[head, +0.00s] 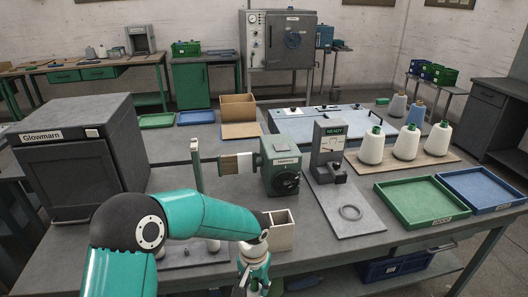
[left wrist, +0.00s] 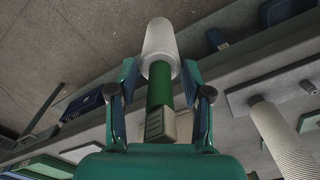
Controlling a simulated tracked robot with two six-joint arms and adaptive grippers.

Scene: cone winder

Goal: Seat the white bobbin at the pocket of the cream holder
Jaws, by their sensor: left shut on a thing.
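The cream holder (head: 281,235) is a small open-topped box on the table's front part, just right of my left arm in the head view. My left gripper (head: 254,272) is low at the front, at the table edge. In the left wrist view my left gripper (left wrist: 159,72) is shut on the white bobbin (left wrist: 160,42), whose green core (left wrist: 160,88) runs back towards the palm. A boxy cream part shows behind the core; I cannot tell if it is the holder. In the head view the held bobbin cannot be made out. My right gripper is not in view.
A grey gauge stand (head: 328,150) and a green winder unit (head: 280,160) stand behind the holder. White cones (head: 406,142) stand on a board at right, near a green tray (head: 421,202) and a blue tray (head: 480,188). A dark Glowmarn cabinet (head: 70,165) stands at left.

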